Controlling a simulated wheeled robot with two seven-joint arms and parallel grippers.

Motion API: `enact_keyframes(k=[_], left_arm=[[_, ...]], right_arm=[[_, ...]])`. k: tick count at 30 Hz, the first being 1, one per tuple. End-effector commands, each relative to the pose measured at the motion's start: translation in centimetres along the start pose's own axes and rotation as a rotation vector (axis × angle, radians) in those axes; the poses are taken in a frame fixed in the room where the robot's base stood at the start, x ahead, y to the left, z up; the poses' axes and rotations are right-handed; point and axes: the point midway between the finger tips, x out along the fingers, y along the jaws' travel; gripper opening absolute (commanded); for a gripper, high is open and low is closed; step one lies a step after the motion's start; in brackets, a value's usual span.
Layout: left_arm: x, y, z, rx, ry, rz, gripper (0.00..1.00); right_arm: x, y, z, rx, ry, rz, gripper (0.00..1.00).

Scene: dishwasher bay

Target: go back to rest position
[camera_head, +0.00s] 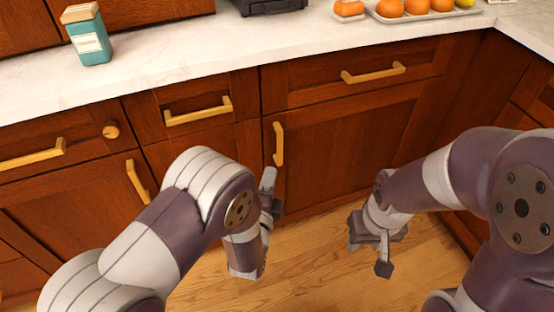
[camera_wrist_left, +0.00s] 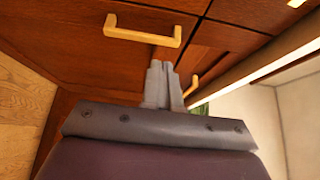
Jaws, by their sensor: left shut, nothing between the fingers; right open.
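My left gripper (camera_head: 268,180) is in front of the wooden cabinet doors, below the counter. Its two grey fingers are together with nothing between them, as the left wrist view (camera_wrist_left: 162,84) also shows. My right gripper (camera_head: 378,246) hangs low over the wooden floor at the right, with its fingers apart and empty. Neither gripper is seen holding anything. From the head view I cannot tell exactly how far the left fingers are from the cabinet front.
The white counter (camera_head: 190,45) runs along the back and bears a teal jar (camera_head: 90,45), a dark appliance (camera_head: 268,5) and a tray (camera_head: 425,17) of oranges. Cabinet handles (camera_head: 198,110) stick out from the fronts. Wooden floor (camera_head: 320,270) is clear between my arms.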

Motion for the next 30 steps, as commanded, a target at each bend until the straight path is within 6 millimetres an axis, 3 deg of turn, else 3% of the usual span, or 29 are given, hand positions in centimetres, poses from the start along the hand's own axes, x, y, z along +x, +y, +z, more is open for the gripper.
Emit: enact_keyframes(k=[6,12,14,15,18,20,23,25,30], left_arm=[[-3.1,-0.1,0.6,0.001,0.002,0.001,0.00],[-3.5,0.4,0.8,-0.054,0.001,0.018,0.00],[-3.8,2.8,0.7,-0.172,-0.004,0.132,0.00],[-4.6,5.3,0.6,-0.268,-0.016,0.262,0.00],[-7.5,10.1,-0.2,-0.575,-0.132,0.644,0.00],[-9.7,11.2,0.3,-0.748,-0.278,0.843,0.00],[-13.3,10.6,1.9,-0.954,-0.552,1.064,0.00],[-15.8,9.2,3.4,-1.053,-0.747,1.159,0.00],[-21.0,3.5,8.1,-1.224,-1.176,1.219,0.00]], right_arm=[[-0.9,0.0,-0.1,0.000,0.000,0.000,0.43],[-0.9,0.0,-0.1,0.000,0.000,0.000,0.43],[-0.9,0.0,-0.1,0.000,0.000,0.000,0.43],[-0.9,0.0,-0.1,0.000,0.000,0.000,0.43],[-0.9,0.0,-0.1,0.000,0.000,0.000,0.43],[-0.9,0.0,-0.1,0.000,0.000,0.000,0.43],[-0.9,0.0,-0.1,0.000,0.000,0.000,0.43],[-0.9,0.0,-0.1,0.000,0.000,0.000,0.43],[-0.9,0.0,-0.1,0.000,0.000,0.000,0.43]])
